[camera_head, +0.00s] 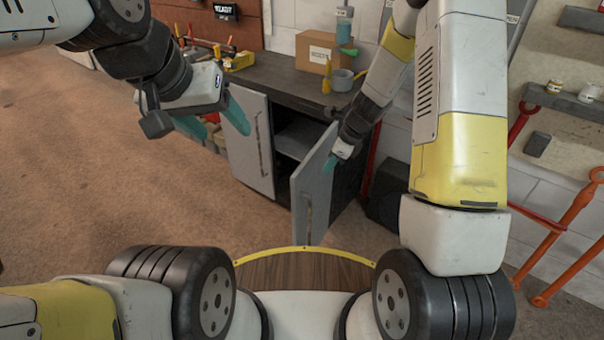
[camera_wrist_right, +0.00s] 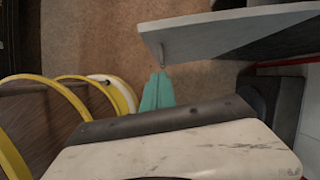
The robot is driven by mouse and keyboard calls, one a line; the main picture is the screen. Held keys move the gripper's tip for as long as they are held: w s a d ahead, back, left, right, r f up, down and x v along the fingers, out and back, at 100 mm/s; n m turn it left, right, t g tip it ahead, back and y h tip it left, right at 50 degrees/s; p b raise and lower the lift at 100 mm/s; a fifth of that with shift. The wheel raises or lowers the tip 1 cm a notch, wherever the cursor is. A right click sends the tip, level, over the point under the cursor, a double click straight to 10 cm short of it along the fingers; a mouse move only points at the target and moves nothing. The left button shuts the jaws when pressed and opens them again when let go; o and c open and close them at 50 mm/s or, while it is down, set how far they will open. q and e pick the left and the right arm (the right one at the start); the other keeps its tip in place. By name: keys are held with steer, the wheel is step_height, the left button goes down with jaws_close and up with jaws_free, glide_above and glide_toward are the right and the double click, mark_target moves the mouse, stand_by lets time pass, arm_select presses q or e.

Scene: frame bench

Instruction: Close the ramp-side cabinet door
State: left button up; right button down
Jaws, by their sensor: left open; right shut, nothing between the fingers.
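The cabinet (camera_head: 290,108) stands under a dark worktop. Its right-hand door (camera_head: 312,180) is swung open toward me, and the dark inside with a shelf shows behind it. The open door also shows in the right wrist view (camera_wrist_right: 235,35), with a small handle near one corner. The left-hand door (camera_head: 250,150) looks closed. My right gripper (camera_head: 329,163) is shut and empty at the open door; its teal fingertips (camera_wrist_right: 158,90) lie together near the door's handle end. I cannot tell whether they touch it. My left gripper (camera_head: 212,112) is open and empty, in front of the left-hand door.
On the worktop stand a cardboard box (camera_head: 324,50), a grey cup (camera_head: 342,80) and a yellow tool (camera_head: 326,76). A dark block (camera_head: 385,192) is on the floor right of the cabinet. An orange rail (camera_head: 572,215) stands at the right. Brown floor (camera_head: 90,190) lies open at the left.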

step_height(320, 180, down, 2)
steer(key=m, duration=0.1)
glide_above(299, 194)
steer(key=d, duration=0.2)
steer(key=shift+s+f, duration=0.15)
steer(key=shift+f, duration=1.4)
steer(key=shift+s+f, duration=0.15)
steer(key=shift+f, duration=1.4)
steer(key=shift+s+f, duration=0.15)
steer(key=shift+f, duration=1.4)
